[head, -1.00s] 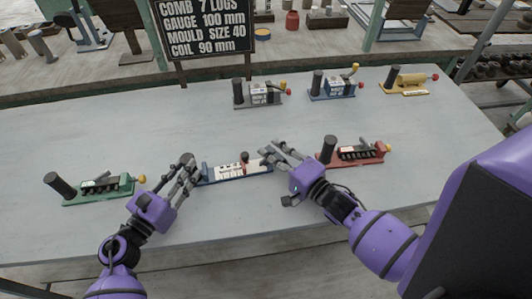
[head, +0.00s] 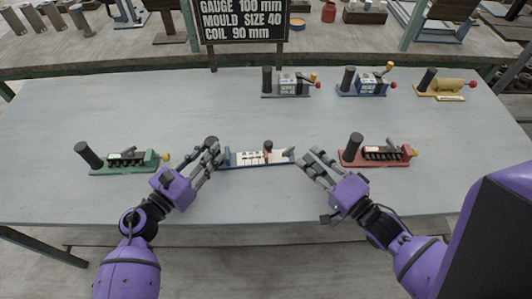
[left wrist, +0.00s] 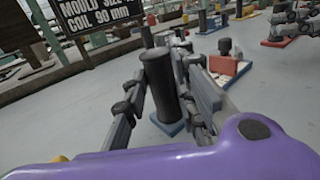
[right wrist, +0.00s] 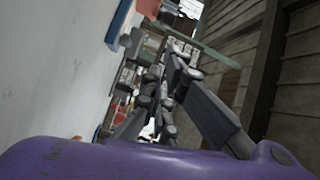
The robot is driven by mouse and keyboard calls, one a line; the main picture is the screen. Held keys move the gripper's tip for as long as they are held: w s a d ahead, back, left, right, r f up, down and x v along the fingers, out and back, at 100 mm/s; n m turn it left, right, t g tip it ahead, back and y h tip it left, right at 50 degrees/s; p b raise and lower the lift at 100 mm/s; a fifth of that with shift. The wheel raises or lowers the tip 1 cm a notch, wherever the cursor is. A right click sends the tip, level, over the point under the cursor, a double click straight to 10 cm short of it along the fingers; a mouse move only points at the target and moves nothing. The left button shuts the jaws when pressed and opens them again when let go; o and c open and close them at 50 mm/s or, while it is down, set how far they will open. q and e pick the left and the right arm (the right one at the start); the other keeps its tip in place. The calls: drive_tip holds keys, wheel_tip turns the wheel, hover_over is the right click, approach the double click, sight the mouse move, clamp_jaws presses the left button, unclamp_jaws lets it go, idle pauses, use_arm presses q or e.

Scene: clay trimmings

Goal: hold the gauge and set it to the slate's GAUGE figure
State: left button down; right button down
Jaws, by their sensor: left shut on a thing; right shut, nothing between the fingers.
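The gauge is a blue base (head: 230,165) with a white marked scale, in the middle of the table; its small red-topped slider (head: 268,149) stands right of the scale's middle. The scale figures are too small to read. My left gripper (head: 212,147) is shut on the dark upright handle at the gauge's left end; the handle (left wrist: 160,85) shows between the fingers in the left wrist view. My right gripper (head: 309,157) is shut and empty, just right of the gauge's right end. The slate (head: 243,22) reads GAUGE 100 mm.
A green-based device (head: 110,170) stands left, a red-based one (head: 375,160) right, close to my right gripper. Grey (head: 290,84), blue (head: 362,83) and yellow (head: 440,85) devices stand along the back. The table's (head: 130,105) back left is clear.

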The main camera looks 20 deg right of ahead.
sight(268, 150)
drive_tip(key=w+a+r+n+y, duration=0.1)
drive_tip(key=a+r+n, duration=0.2)
drive_tip(key=a+n, duration=0.8)
drive_tip(key=a+r+n+y, duration=0.1)
drive_tip(key=a+r+n, duration=0.3)
drive_tip(key=n, duration=1.2)
drive_tip(key=s+f+n, duration=0.1)
drive_tip(key=f+n, duration=0.1)
drive_tip(key=s+d+f+n+h, duration=0.1)
drive_tip(key=s+f+n, duration=0.2)
drive_tip(key=f+n, duration=0.1)
drive_tip(key=shift+s+d+f, duration=0.3)
drive_tip(key=shift+s, duration=0.05)
drive_tip(key=shift+s+f+n, duration=0.1)
drive_tip(key=shift+f+n, duration=0.2)
drive_tip(key=shift+n, duration=0.2)
drive_tip(key=x, duration=0.9)
drive_tip(key=shift+d+f, duration=0.1)
drive_tip(key=shift+f, duration=0.1)
drive_tip(key=d, duration=0.1)
drive_tip(key=w+d, duration=0.1)
drive_tip(key=shift+d+f, duration=0.1)
drive_tip(key=shift+d, duration=0.8)
